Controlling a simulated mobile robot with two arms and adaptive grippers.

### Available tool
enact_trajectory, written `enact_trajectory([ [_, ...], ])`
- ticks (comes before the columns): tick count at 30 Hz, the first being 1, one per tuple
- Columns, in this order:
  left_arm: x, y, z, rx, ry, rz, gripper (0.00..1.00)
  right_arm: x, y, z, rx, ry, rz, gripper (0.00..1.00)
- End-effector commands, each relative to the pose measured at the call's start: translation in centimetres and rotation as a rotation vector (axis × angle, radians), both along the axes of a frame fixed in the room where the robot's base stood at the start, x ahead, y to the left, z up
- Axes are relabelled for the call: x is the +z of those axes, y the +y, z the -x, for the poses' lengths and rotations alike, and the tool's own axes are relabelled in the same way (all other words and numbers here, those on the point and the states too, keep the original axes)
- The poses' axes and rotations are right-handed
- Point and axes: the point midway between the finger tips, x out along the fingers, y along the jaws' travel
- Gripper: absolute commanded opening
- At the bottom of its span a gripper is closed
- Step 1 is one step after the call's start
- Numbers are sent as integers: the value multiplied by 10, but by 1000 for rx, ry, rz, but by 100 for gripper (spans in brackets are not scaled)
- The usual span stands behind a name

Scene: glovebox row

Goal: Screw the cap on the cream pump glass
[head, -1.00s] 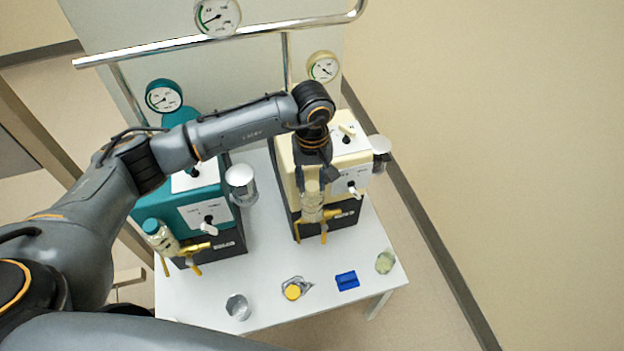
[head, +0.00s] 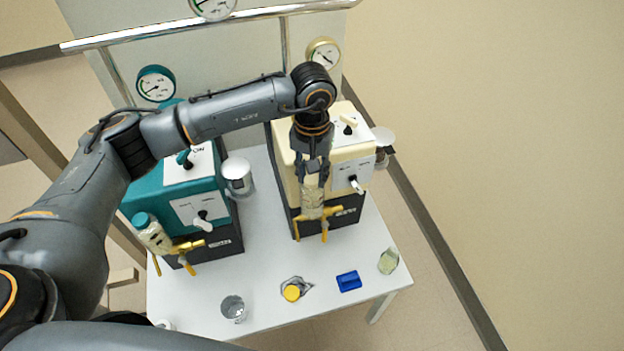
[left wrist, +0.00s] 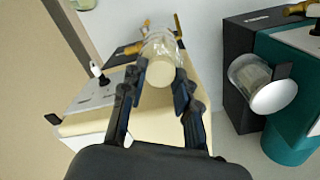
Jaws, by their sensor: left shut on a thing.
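The cream pump (head: 287,162) stands on the right half of the white table. Its glass (head: 312,197) sits at its front, among yellow fittings. My left gripper (head: 313,172) is above the glass, pointing down at its top. In the left wrist view, the cream cap (left wrist: 160,76) sits between the two fingers of my left gripper (left wrist: 161,84), over the mouth of the clear glass (left wrist: 165,46). The gripper is shut on the cap. How far the cap is threaded cannot be told. My right gripper is not in view.
A teal pump (head: 160,200) with its own capped glass (head: 152,232) stands to the left. Along the table's (head: 265,265) front lie a clear glass piece (head: 233,308), a yellow-topped item (head: 292,292), a blue block (head: 349,281) and a pale green piece (head: 388,260). Gauges hang behind.

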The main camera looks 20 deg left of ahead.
Motion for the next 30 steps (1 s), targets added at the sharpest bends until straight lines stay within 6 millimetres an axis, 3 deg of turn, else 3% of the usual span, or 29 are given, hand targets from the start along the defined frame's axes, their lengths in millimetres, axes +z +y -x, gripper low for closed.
enact_trajectory([
  [1, -4, 0, -1, -42, -5, 0, 0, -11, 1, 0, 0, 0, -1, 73],
  [13, -3, 0, -1, -406, -5, -1, 0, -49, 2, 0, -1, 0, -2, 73],
  [25, 2, 0, -1, -501, -4, 1, 0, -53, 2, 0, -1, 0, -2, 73],
  [26, 2, 0, -1, -501, -4, 1, 34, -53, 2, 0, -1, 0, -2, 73],
  [27, 2, 0, -1, -500, -4, 1, 42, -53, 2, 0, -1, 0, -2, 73],
  [30, 2, 0, -1, -500, -4, 1, 42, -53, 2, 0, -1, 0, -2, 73],
])
